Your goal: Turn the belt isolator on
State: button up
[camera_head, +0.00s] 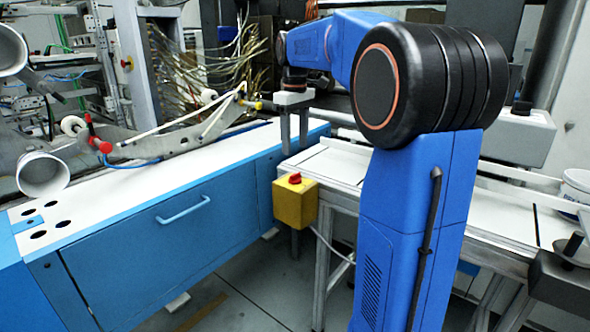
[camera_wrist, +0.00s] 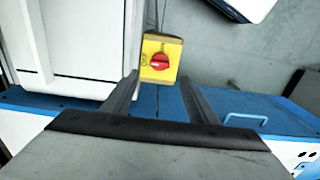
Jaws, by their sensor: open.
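The belt isolator is a yellow box (camera_head: 295,203) with a red rotary knob (camera_head: 295,179) on top, mounted at the near left corner of the conveyor frame. In the wrist view the yellow box (camera_wrist: 171,52) and its red knob (camera_wrist: 160,61) lie beyond the fingertips, between their lines. The knob's grip looks roughly crosswise there; the label beside it is too small to read. My gripper (camera_wrist: 160,85) is open and empty, apart from the knob. In the head view my gripper (camera_head: 294,140) points down, above and behind the yellow box.
The white conveyor (camera_head: 345,165) runs right from the box, with a white bucket (camera_head: 577,190) at its far right. A blue cabinet (camera_head: 150,240) with a white top stands at left. A cable hangs from the box. The floor before the box is clear.

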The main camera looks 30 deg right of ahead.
aim_at(295, 174)
notch_tip(295, 174, down, 9)
jog(key=shift+f, duration=0.15)
jog(key=shift+c, duration=0.7)
jog(key=c, duration=0.9)
